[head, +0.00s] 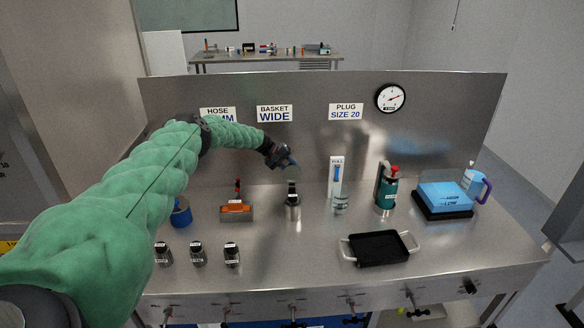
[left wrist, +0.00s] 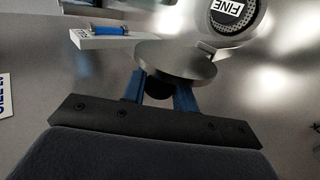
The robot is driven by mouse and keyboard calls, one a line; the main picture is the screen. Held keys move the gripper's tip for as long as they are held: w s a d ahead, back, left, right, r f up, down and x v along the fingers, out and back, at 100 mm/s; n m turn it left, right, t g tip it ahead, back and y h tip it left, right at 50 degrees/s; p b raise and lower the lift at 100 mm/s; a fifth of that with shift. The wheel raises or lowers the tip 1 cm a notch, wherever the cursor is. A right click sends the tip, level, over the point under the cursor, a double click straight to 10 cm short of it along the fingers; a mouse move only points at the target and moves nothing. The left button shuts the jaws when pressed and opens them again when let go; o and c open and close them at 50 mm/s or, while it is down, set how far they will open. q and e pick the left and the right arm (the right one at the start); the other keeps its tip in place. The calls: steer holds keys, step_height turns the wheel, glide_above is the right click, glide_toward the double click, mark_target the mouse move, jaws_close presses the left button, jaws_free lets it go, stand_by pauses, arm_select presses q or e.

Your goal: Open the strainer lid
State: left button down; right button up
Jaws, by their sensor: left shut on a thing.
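My left gripper (head: 287,163) is shut on the black knob of a round grey lid (head: 293,173). In the left wrist view the lid (left wrist: 175,60) is a flat metal disc, with the blue fingers (left wrist: 160,90) on either side of its knob. The metal strainer (head: 292,210) stands upright on the bench below the gripper, and the lid is raised apart from it. In the left wrist view a round perforated basket top labelled FINE (left wrist: 232,14) shows beyond the lid. My right gripper is not in view.
Three small labelled baskets (head: 198,254) stand at the front left. An orange-fronted block (head: 236,212) and a blue roll (head: 181,215) are left of the strainer.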

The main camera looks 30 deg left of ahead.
arm_select(q)
steer(key=c, duration=1.1)
jaws_free()
steer(key=shift+a, duration=0.1)
steer(key=shift+b+v, duration=1.1)
steer(key=shift+v, duration=2.7)
